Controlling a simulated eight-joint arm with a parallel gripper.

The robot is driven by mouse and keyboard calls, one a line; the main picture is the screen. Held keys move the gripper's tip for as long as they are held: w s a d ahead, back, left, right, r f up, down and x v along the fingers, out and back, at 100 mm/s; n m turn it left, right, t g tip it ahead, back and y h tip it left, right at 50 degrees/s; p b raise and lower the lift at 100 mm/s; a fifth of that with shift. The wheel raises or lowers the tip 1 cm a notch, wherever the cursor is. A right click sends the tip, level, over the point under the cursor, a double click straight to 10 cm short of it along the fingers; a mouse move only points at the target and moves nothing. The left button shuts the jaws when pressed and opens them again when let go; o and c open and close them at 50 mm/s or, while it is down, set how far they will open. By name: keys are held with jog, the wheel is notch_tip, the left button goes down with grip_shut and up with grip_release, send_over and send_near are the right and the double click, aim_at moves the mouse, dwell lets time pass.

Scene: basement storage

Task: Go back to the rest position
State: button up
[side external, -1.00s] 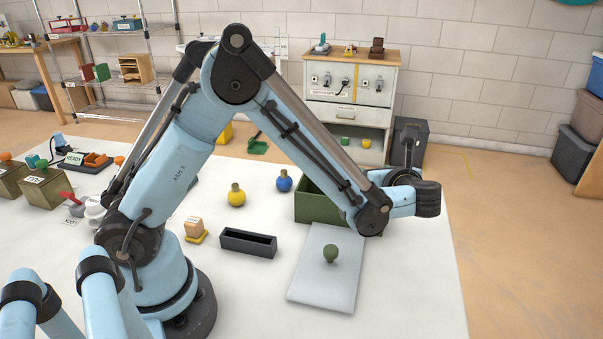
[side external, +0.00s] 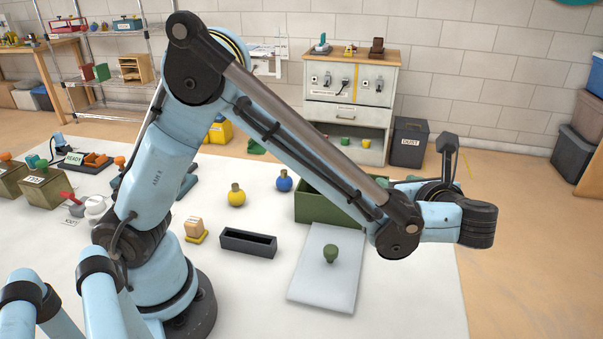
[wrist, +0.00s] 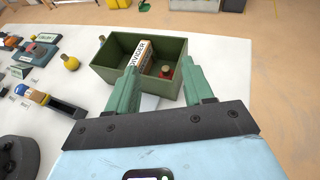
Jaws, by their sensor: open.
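My gripper (wrist: 160,72) is open in the wrist view. Its two teal fingers are apart with nothing held between them. They show over the near side of the green bin (wrist: 109,74), which holds a labelled box and a small red-topped thing (wrist: 167,72). The green bin (side external: 330,208) is partly covered by the forearm there.
A grey board (side external: 318,285) with a green knobbed piece (side external: 330,254) lies below my forearm. A dark tray (side external: 248,243), a yellow flask-like piece (side external: 236,195) and a blue one (side external: 284,181) stand left of it. A dust bin (side external: 408,142) stands beyond the table. The table's front right is clear.

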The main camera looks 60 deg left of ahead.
jog(key=shift+s+d+r, duration=0.2)
jog(key=shift+d, duration=0.15)
jog(key=shift+a, duration=0.1)
jog(key=s+a+n+t+h, duration=0.1)
jog(key=s+a+n+h, duration=0.3)
jog(key=n, duration=0.7)
jog(key=s+a+n+t+h, duration=0.1)
jog(key=s+a+n+h, duration=0.3)
jog(key=s+n+h, duration=0.4)
jog(key=n, duration=0.3)
jog(key=shift+a+f, duration=0.15)
jog(key=shift+f, duration=0.25)
